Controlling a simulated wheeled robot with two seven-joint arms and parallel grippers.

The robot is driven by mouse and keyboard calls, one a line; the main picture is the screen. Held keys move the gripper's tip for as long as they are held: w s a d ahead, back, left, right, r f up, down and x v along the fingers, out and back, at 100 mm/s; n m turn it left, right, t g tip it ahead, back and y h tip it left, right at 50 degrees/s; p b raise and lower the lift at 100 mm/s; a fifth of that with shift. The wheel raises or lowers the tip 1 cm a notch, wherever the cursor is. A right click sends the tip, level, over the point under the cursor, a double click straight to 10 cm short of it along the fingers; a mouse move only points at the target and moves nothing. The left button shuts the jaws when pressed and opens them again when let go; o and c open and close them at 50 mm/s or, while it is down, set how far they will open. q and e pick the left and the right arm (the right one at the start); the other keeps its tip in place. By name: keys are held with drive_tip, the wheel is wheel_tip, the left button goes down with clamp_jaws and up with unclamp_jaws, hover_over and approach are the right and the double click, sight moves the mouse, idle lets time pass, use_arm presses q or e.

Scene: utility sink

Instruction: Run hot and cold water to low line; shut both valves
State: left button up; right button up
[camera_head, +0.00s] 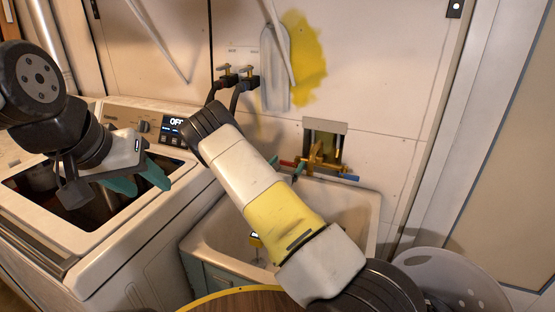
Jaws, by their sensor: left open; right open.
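The brass faucet (320,160) is on the wall above the utility sink (368,212). Its red valve handle (287,163) points left and its blue valve handle (349,177) points right. My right arm crosses in front of the sink and hides much of the basin. Teal fingertips of my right gripper (286,166) show just past the arm, apart, close to the red handle; contact cannot be told. My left gripper (148,179) has teal fingers, open and empty, over the washer opening. A small yellow marker (256,241) shows inside the basin. The water level cannot be made out.
A top-loading washer (130,245) with an open top and a lit panel stands left of the sink. Two small wall taps (236,77) with dark hoses are above. A round wooden top (240,301) and a pale perforated basket (458,283) are in front.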

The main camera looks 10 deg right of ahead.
drive_tip(key=shift+c, duration=0.4)
drive_tip(key=c, duration=1.3)
drive_tip(key=m, duration=0.4)
drive_tip(key=shift+s+d+r, duration=0.2)
drive_tip(key=shift+d+r, duration=0.1)
drive_tip(key=shift+r, duration=0.1)
drive_tip(key=shift+s+d+r+m, duration=0.1)
drive_tip(key=shift+d+r+m, duration=0.05)
drive_tip(key=shift+m, duration=0.9)
drive_tip(key=shift+s+d+r+m, duration=0.1)
drive_tip(key=shift+m, duration=0.95)
drive_tip(key=o, duration=1.4)
